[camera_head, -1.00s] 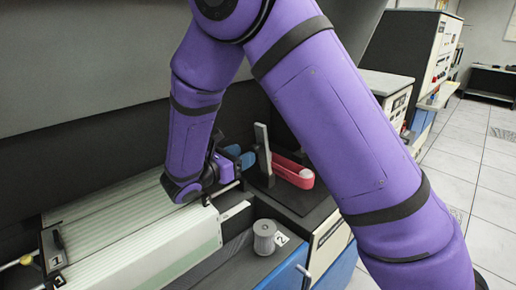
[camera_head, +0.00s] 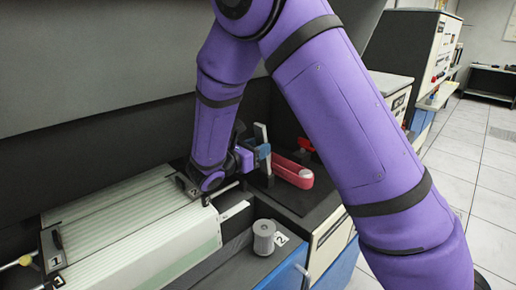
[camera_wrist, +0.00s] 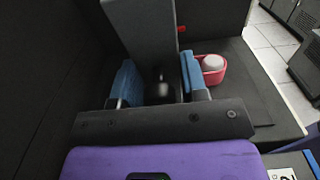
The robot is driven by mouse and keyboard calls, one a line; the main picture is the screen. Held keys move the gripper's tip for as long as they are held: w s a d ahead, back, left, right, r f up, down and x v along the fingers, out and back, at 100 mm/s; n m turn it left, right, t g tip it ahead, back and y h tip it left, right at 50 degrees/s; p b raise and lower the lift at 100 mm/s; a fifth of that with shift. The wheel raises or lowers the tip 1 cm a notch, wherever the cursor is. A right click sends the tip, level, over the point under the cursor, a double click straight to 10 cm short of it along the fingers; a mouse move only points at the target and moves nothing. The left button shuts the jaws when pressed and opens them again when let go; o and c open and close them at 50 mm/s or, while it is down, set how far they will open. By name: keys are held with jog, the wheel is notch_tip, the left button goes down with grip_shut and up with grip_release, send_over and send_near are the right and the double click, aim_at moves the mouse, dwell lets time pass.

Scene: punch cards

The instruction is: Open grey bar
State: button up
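The upright grey bar (camera_head: 261,133) stands on a dark base at the back of the machine, left of a red holder. In the wrist view the grey bar (camera_wrist: 147,35) rises large, straight ahead, in line with the gap between my fingers. My gripper (camera_head: 256,156) is at the bar, its blue fingers set apart. In the wrist view my gripper (camera_wrist: 160,82) shows one blue finger to each side of the bar's lower part. Contact with either finger cannot be made out. The bar's foot is partly hidden by my fingers.
The red holder (camera_head: 293,173) with a pale round thing stands just right of the bar. A grey cylinder (camera_head: 264,237) stands in front, near a label 2. The long ribbed cover (camera_head: 140,245) lies at left. A dark panel rises behind.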

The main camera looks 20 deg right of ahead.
grip_shut()
jog(key=shift+w+d+r+g+y, duration=0.15)
jog(key=shift+w+d+g+y, duration=0.05)
jog(key=shift+d+y, duration=0.35)
jog(key=shift+w+d+r+g+y, duration=0.1)
jog(key=shift+w+d+g+y, duration=0.1)
jog(key=shift+d+y, duration=0.3)
jog(key=shift+a, duration=0.1)
jog(key=o, duration=0.8)
grip_release()
jog(key=v, duration=1)
jog(key=shift+s+a+r, duration=0.1)
jog(key=shift+s+a, duration=0.05)
jog(key=shift+a, duration=0.2)
